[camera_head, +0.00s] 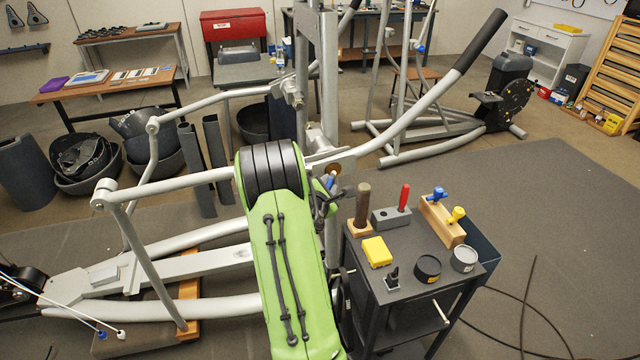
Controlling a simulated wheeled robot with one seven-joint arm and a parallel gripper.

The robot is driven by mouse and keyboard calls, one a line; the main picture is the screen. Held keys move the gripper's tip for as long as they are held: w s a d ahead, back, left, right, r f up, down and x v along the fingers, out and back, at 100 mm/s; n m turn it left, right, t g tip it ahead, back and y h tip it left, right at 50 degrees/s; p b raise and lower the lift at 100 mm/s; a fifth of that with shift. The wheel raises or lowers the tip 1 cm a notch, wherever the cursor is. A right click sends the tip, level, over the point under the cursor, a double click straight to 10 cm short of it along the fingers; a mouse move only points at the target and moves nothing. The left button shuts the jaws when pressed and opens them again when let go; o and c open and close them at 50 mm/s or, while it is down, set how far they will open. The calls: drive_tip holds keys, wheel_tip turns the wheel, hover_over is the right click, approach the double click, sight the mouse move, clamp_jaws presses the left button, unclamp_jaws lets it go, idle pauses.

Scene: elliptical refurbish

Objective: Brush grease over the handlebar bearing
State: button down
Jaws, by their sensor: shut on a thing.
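My gripper (326,199) shows only in part, as dark pieces beyond the right side of my green arm. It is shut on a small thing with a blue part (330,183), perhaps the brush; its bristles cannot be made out. The handlebar bearing (335,168) looks like a brass-coloured ring at the pivot by the grey upright, where the long handlebar (430,108) with its black grip meets the frame. My gripper is just below and beside the bearing; I cannot tell whether the held thing touches it. A black tin (428,268) and a grey-lidded tin (464,258) stand on the trolley.
The dark trolley (408,295) right of my arm also carries a yellow block (377,251), a red-handled tool (404,197), a brown-handled tool (362,205) and a wooden block (441,221) with coloured knobs. The machine's bars lie left. Cables cross the otherwise open floor at right.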

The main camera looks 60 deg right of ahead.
drive_tip(key=shift+s+d+f+p, duration=0.2)
drive_tip(key=shift+d+p, duration=0.15)
drive_tip(key=shift+w+a+r+b, duration=0.1)
drive_tip(key=shift+w+a+b, duration=0.2)
drive_tip(key=shift+w+a, duration=0.2)
drive_tip(key=shift+s+d+r+p, duration=0.45)
drive_tip(key=shift+r+p, duration=0.15)
drive_tip(key=shift+p, duration=0.75)
drive_tip(key=w+a+b, duration=0.1)
drive_tip(key=w+a, duration=0.1)
drive_tip(key=a, duration=0.1)
drive_tip(key=shift+w+r+b, duration=0.1)
drive_tip(key=shift+w+b, duration=0.25)
drive_tip(key=shift+b, duration=0.05)
idle(0.7)
